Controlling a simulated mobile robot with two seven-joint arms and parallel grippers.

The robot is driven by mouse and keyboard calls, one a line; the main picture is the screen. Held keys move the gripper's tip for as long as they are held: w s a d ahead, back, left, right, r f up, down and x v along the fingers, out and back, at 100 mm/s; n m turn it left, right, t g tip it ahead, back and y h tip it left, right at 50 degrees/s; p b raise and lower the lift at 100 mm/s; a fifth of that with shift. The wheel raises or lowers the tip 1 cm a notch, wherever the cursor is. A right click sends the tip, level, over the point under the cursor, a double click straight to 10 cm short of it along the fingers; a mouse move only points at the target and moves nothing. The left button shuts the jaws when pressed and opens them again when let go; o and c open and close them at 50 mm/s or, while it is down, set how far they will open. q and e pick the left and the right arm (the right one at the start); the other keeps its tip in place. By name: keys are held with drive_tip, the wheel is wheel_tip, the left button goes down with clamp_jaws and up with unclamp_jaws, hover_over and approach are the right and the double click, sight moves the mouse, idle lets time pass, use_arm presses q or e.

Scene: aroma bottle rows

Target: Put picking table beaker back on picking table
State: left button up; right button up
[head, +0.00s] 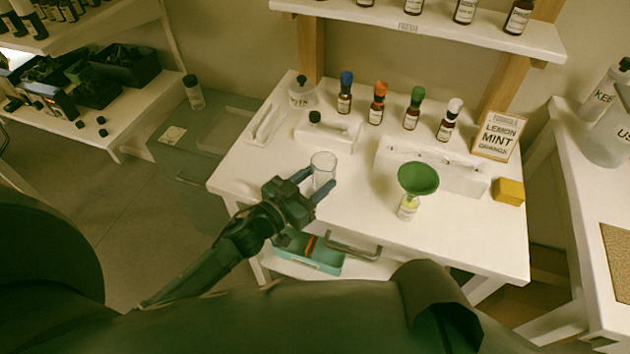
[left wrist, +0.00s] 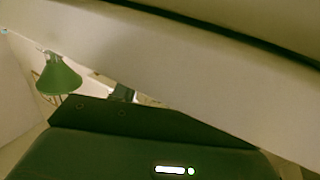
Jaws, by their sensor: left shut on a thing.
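The clear glass beaker (head: 323,163) is upright at the left middle of the white picking table (head: 360,215). My left gripper (head: 318,184) has its two fingers around the beaker's sides and is shut on it. I cannot tell whether the beaker's base touches the tabletop. In the left wrist view the beaker is not clearly seen. My right gripper is not in view.
A green funnel (head: 418,178) sits on a small bottle (head: 408,208) right of the beaker. Several colour-capped bottles (head: 380,104) stand behind it. A white rack (head: 430,168), a yellow block (head: 508,191) and a recipe sign (head: 498,136) are at the right.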

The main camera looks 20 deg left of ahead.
use_arm(q)
drive_tip(key=shift+f, duration=0.2)
drive_tip(key=o, duration=1)
drive_tip(key=shift+r, duration=0.1)
drive_tip(key=shift+r, duration=0.3)
drive_tip(key=f+v, duration=0.1)
drive_tip(key=v, duration=1)
drive_tip(key=s+d+f+n+g+y, duration=0.1)
drive_tip(key=s+d+f+g+y, duration=0.2)
drive_tip(key=s+d, duration=0.3)
drive_tip(key=shift+s+f+n+g+b, duration=0.3)
drive_tip(key=shift+s+f+g+b, duration=0.1)
drive_tip(key=shift+s+f+g, duration=0.55)
